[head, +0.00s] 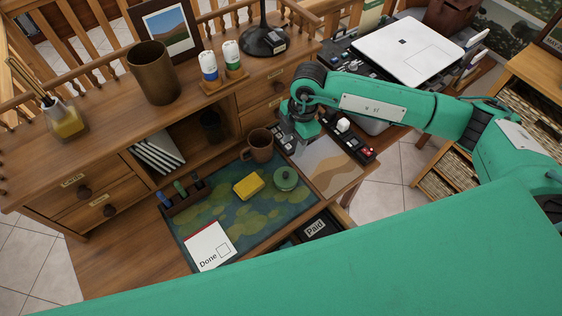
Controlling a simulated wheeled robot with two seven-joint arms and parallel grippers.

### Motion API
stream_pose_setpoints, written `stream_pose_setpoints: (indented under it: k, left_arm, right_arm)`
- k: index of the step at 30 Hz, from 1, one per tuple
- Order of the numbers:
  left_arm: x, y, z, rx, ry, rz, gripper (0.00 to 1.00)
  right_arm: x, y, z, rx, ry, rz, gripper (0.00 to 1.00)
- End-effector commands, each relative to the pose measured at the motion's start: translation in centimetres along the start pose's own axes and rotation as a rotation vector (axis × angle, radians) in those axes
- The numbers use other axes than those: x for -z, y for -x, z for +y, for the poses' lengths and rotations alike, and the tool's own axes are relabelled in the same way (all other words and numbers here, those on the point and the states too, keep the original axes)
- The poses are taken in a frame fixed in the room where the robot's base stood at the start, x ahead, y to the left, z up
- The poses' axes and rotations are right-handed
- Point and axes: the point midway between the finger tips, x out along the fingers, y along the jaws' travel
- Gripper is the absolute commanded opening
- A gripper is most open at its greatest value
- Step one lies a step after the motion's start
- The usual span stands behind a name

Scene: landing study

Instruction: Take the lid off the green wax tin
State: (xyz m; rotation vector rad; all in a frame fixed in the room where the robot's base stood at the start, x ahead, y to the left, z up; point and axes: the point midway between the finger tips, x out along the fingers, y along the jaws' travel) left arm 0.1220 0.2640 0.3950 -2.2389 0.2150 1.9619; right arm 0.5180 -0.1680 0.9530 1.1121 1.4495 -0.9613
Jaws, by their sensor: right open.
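The green wax tin (286,179) is a small round green tin on the patterned desk mat (215,225). It shows a round top with a small raised part in the middle, so its lid appears to be on. My right gripper (287,141) is open, above and behind the tin, close to the right of the brown mug (260,146). It is apart from the tin, and its fingertips are small and hard to make out. My left gripper is not in view.
A yellow block (249,187) lies just left of the tin. A white "Done" card (209,247) and a dark "Paid" tray (315,228) are nearer. A black strip with a red light (369,151) lies to the right. Mat space in front of the tin is free.

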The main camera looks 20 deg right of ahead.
Motion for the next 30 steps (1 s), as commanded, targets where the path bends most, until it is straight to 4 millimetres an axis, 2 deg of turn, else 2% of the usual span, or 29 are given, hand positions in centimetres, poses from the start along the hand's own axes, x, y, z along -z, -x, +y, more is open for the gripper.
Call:
stream_pose_setpoints:
  k: [2, 9, 11, 14, 18, 22, 27, 30]
  left_arm:
    - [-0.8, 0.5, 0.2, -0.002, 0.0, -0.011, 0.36]
    - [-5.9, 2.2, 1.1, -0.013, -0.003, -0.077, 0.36]
    - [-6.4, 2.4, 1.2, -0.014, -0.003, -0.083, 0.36]
    - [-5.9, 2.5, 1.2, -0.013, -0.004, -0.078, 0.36]
    - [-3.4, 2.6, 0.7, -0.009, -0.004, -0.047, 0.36]
    - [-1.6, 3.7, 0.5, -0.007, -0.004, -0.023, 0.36]
    - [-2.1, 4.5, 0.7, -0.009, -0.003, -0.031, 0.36]
    - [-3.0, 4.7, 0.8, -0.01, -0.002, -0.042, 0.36]
  right_arm:
    - [0.1, -0.9, -0.1, 0.003, -0.002, -0.008, 0.43]
    - [0.1, -5.6, -0.1, 0.003, -0.002, -0.006, 0.43]
    - [0.1, -6.5, -0.1, 0.003, -0.003, -0.005, 0.43]
    - [0.1, -7.7, 0.0, 0.001, -0.002, -0.004, 0.43]
    - [0.1, -8.4, -0.1, 0.001, -0.002, -0.004, 0.43]
    - [0.1, -9.8, -0.1, 0.002, -0.003, -0.004, 0.43]
    - [0.1, -12.3, -0.1, 0.002, -0.002, -0.003, 0.43]
    - [0.1, -13.1, -0.1, 0.0, -0.002, -0.002, 0.43]
